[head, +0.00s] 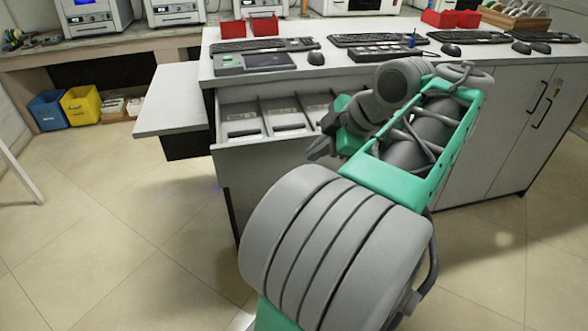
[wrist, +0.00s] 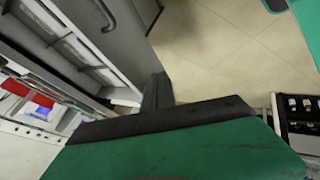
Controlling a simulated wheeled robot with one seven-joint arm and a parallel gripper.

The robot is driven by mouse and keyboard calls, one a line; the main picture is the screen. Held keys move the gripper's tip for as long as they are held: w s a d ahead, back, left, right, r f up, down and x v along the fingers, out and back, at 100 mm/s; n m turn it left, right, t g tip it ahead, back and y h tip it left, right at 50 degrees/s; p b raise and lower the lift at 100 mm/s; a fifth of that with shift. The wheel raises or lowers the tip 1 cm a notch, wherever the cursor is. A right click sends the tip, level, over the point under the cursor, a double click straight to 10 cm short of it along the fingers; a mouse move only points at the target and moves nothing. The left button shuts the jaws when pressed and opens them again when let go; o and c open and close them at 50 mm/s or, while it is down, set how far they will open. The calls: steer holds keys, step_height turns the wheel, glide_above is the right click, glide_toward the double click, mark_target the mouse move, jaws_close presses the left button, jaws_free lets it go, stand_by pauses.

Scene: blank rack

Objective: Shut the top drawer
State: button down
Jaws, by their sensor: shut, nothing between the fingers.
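The top drawer (head: 262,160) of the white-topped cabinet (head: 475,80) is pulled out towards me. Its inside is split into several compartments, and my arm covers its right part in the head view. In the wrist view the drawer (wrist: 125,35) fills the upper left, with its front panel's outer side towards the floor. My gripper (head: 318,148) is shut and empty, by the right part of the drawer front. In the wrist view its dark fingers (wrist: 157,88) are close to the drawer front; I cannot tell whether they touch.
Keyboards (head: 262,45), mice (head: 316,58) and red bins (head: 264,26) stand on the countertop. A low side surface (head: 170,98) juts out left of the cabinet. Blue (head: 48,110) and yellow (head: 80,106) bins stand farther left. The tiled floor (head: 110,215) at the front left is clear.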

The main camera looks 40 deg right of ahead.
steer(key=b, duration=0.3)
glide_toward(294, 159)
steer(key=w+a+f, duration=0.2)
steer(key=f, duration=0.1)
steer(key=w+a+f, duration=0.1)
steer(key=f, duration=0.1)
steer(key=shift+w+f, duration=0.2)
steer(key=shift+w, duration=0.2)
steer(key=shift+w+d, duration=0.15)
steer(key=shift+w, duration=0.05)
